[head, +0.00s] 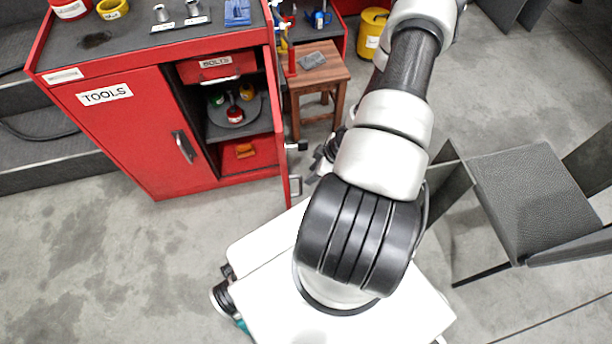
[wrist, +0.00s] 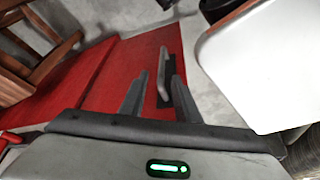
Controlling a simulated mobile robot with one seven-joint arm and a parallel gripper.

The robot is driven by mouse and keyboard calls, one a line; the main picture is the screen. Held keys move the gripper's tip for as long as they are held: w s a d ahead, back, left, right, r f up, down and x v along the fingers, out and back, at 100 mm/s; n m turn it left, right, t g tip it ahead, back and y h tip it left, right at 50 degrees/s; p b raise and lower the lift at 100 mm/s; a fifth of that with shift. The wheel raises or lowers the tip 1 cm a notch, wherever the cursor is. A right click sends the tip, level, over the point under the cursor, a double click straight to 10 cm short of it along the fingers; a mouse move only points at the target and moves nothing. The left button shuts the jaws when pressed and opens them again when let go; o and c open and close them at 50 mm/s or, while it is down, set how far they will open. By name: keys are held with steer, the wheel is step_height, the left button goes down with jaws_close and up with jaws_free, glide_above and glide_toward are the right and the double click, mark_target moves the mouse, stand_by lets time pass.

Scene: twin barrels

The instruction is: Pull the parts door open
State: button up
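The parts door (head: 279,120) is the red door on the right of the cabinet; it stands swung open and shows nearly edge-on, its label out of sight. Its grey handle (head: 295,186) is near the free edge. In the wrist view the red door panel (wrist: 105,85) fills the middle, with the handle (wrist: 163,72) standing out from it. My gripper (wrist: 158,92) is open, one finger on each side of the handle's lower part; contact cannot be told. In the head view my gripper (head: 304,147) is mostly hidden by my arm, beside the door's outer face.
The red cabinet (head: 105,140) has a shut TOOLS door (head: 130,130) on the left. Inside the open side are a BOLTS drawer (head: 216,65) and a round tray (head: 233,108) with small items. A wooden stool (head: 318,77) stands behind the door, a grey chair (head: 535,190) at right.

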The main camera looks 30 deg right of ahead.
steer(key=p+v, duration=0.1)
steer(key=v, duration=0.6)
steer(key=shift+p, duration=0.4)
